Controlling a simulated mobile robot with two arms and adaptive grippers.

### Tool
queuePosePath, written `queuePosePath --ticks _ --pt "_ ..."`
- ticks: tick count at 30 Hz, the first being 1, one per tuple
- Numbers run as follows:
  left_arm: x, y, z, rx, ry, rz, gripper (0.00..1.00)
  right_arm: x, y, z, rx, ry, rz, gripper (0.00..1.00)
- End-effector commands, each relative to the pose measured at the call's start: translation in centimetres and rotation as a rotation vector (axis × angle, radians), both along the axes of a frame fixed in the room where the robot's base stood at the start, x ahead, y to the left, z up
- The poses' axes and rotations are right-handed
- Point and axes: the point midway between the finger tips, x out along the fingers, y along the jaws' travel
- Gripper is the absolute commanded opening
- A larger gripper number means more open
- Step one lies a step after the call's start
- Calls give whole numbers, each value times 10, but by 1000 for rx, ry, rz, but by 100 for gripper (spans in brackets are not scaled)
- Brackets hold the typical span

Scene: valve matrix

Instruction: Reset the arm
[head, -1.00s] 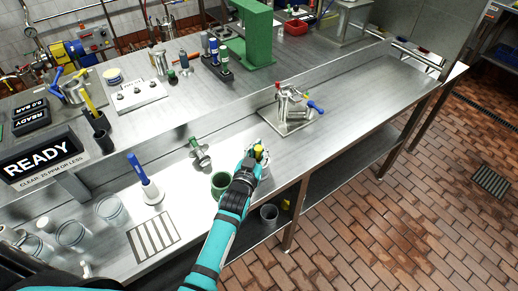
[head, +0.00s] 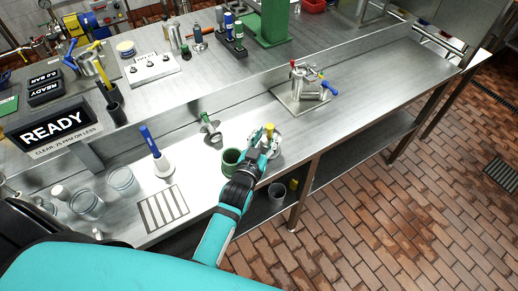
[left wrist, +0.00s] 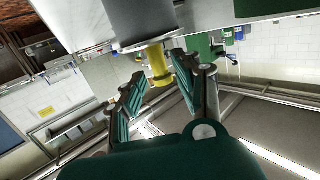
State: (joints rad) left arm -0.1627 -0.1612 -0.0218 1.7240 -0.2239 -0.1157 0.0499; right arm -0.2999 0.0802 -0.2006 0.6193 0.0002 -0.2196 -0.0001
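My left arm comes in from the lower left and ends at my left gripper (head: 268,146) over the steel bench. In the left wrist view the gripper (left wrist: 160,75) has its two green-padded fingers spread. A yellow piece (left wrist: 157,63) shows between and beyond the tips, below a grey cylindrical part (left wrist: 140,20); I see no clear contact. In the head view a yellow cap (head: 269,129) shows right at the fingers, which partly hide the steel fitting under it. My right gripper is not in view.
A green cup (head: 231,158) stands just left of the gripper. A steel valve with red and blue handles (head: 308,86) stands behind on a plate. A blue-handled brush (head: 158,160), glass jars (head: 122,180) and a READY display (head: 55,130) are at left. The bench at right is clear.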

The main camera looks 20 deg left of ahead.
Motion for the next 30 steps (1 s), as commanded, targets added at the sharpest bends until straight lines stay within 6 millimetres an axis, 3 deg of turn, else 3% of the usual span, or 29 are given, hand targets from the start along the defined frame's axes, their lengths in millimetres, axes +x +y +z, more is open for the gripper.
queuePosePath --ticks 3,9,20,26,30 --pt "-28 0 3 -1 2 1 33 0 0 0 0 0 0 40" --pt "-58 -1 8 -1 -1 0 33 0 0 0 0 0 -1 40" --pt "-70 0 9 0 5 0 33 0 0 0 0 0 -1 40" --pt "-86 11 -6 12 166 -4 33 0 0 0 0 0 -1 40" --pt "-116 19 -22 22 373 -17 33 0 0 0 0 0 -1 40"
